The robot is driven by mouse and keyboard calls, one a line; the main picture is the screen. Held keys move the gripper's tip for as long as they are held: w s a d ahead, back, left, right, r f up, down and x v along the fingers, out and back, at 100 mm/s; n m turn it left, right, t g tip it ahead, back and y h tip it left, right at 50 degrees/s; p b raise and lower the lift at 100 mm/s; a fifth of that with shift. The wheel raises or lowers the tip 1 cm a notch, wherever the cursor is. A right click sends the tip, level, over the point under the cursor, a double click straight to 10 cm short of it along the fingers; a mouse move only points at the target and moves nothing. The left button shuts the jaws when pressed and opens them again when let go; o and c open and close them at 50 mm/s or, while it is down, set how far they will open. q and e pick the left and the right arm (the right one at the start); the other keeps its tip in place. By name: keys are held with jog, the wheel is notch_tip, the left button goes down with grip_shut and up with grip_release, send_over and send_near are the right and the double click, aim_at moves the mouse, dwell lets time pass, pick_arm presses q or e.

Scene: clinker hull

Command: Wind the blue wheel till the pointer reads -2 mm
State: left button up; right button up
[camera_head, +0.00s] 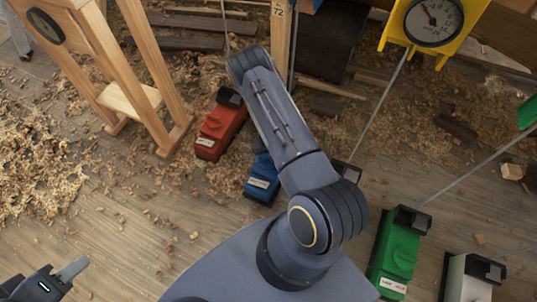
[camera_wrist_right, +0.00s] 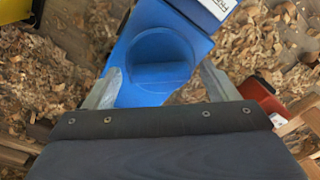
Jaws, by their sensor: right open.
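A blue winch-like unit (camera_head: 262,178) with a white label stands on the floor, partly hidden behind my right arm. In the right wrist view the blue body (camera_wrist_right: 190,20) fills the upper middle, with a round blue part (camera_wrist_right: 160,58) on it, seemingly the wheel. My right gripper (camera_wrist_right: 160,86) is open, its fingers on either side of the blue body; contact cannot be told. In the head view that gripper is hidden behind my arm. My left gripper (camera_head: 68,272) is at the lower left, away from everything. A round dial (camera_head: 433,20) on a yellow mount shows a pointer; its reading is unclear.
A red unit (camera_head: 220,128) stands just up-left of the blue one. A green unit (camera_head: 396,250) and a white unit (camera_head: 470,278) stand at the right. Thin cables cross the right side. A wooden trestle (camera_head: 130,85) stands at upper left. Shavings litter the floor.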

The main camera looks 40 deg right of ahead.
jog(key=c, duration=1)
jog(key=shift+m, duration=0.3)
jog(key=shift+m+b, duration=0.55)
jog(key=shift+m, duration=0.65)
jog(key=m, duration=0.3)
jog(key=shift+m+b, duration=0.3)
jog(key=shift+b, duration=0.05)
jog(key=m, duration=0.3)
jog(key=shift+m, duration=0.3)
jog(key=shift+m+b, duration=0.35)
jog(key=shift+m, duration=1.55)
